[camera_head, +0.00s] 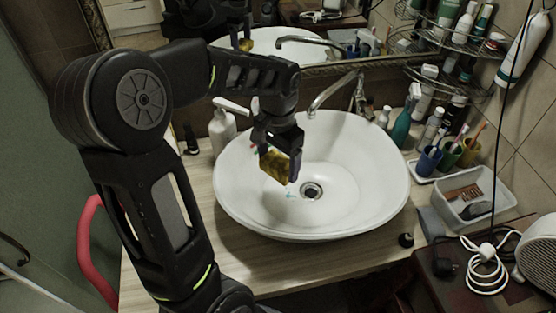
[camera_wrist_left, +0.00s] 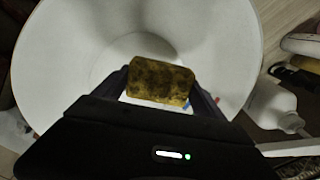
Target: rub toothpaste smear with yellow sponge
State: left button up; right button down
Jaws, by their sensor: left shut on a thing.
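The yellow sponge (camera_head: 275,167), with dark stains, is held in my left gripper (camera_head: 283,150) above the left part of the white basin (camera_head: 375,165). In the left wrist view the sponge (camera_wrist_left: 160,82) sits between the two fingers of the gripper (camera_wrist_left: 162,88), which are shut on it. A small blue-green toothpaste smear (camera_head: 291,195) shows on the basin's inner wall, just below and right of the sponge and left of the drain. A little blue (camera_wrist_left: 186,106) shows beside the sponge in the wrist view. I cannot tell whether the sponge touches the basin. My right gripper is not in view.
A faucet (camera_head: 333,92) stands behind the basin, and a white soap bottle (camera_head: 222,130) stands at its back left. Cups with toothbrushes (camera_head: 449,151) and a white tray (camera_head: 474,205) stand to the right. A mirror is behind.

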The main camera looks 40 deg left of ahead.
pick_arm(q)
jog(key=shift+f, duration=0.8)
notch_tip(320, 180, down, 3)
jog(key=shift+f+b, duration=0.1)
jog(key=shift+b, duration=0.9)
